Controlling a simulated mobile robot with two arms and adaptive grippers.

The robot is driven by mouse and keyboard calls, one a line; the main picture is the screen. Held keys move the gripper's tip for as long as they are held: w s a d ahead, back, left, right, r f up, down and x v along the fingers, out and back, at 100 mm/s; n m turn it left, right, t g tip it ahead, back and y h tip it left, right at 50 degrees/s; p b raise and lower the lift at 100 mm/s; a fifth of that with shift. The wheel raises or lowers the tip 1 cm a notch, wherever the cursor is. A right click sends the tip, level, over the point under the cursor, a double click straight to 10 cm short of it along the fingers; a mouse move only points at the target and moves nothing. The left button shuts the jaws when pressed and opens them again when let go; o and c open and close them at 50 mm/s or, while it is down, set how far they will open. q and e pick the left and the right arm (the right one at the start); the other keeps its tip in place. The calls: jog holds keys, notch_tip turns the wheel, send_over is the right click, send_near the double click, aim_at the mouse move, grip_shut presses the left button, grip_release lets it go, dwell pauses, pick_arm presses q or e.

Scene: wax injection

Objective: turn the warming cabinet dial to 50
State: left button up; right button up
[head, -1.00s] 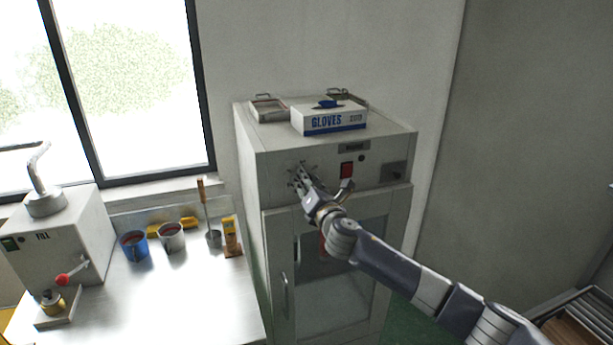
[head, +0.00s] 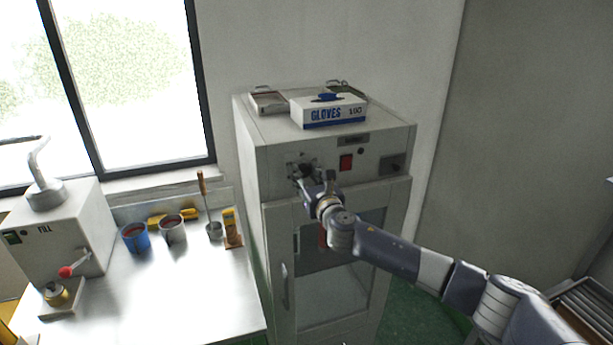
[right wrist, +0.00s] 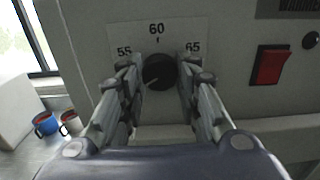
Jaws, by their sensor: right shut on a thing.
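The warming cabinet (head: 258,175) is a tall grey box with a glazed door. Its black dial (right wrist: 159,71) is on the upper front panel, over a pale scale plate (right wrist: 125,40) reading 55 at left, 60 at top and 65 at right. A light mark shows at the dial's lower left; no 50 is visible. My right gripper (head: 302,174) is at the dial, mostly covering it in the head view. In the right wrist view its fingers (right wrist: 160,77) stand on both sides of the dial, shut on it. My left gripper is not in view.
A red switch (head: 346,162) is right of the dial. A glove box (head: 330,112) and metal trays lie on the cabinet top. At left, a steel bench (head: 190,290) holds a blue mug (head: 134,238), a grey mug (head: 172,229) and a machine (head: 62,232).

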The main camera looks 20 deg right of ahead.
jog(key=shift+f, duration=0.15)
jog(key=o, duration=1.1)
jog(key=shift+c, duration=0.2)
jog(key=s, duration=1.2)
jog(key=shift+d, duration=0.2)
